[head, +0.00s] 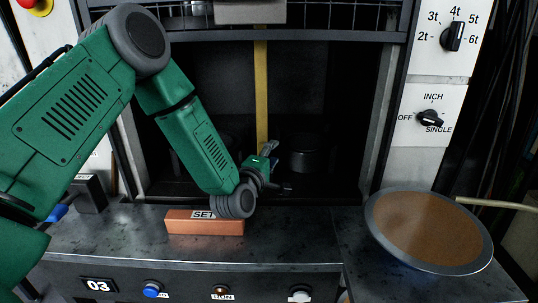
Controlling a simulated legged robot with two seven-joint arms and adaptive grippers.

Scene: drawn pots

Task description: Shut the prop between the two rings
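A yellow upright bar (262,85), which looks like the prop, stands in the dark opening of a press. Its lower end is hidden behind my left gripper (278,168). My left gripper is inside the opening, in front of the bar's foot, with its fingers spread apart and nothing seen between them. A dark round block (308,154) sits right of the gripper, deep in the opening. Another dark shape shows left of the bar, mostly behind my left arm. I cannot make out the two rings clearly. My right gripper is not in view.
An orange block marked SET (205,222) lies on the front ledge below my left wrist. A round brown disc with a grey rim (428,230) is at the right. The ledge between block and disc is clear.

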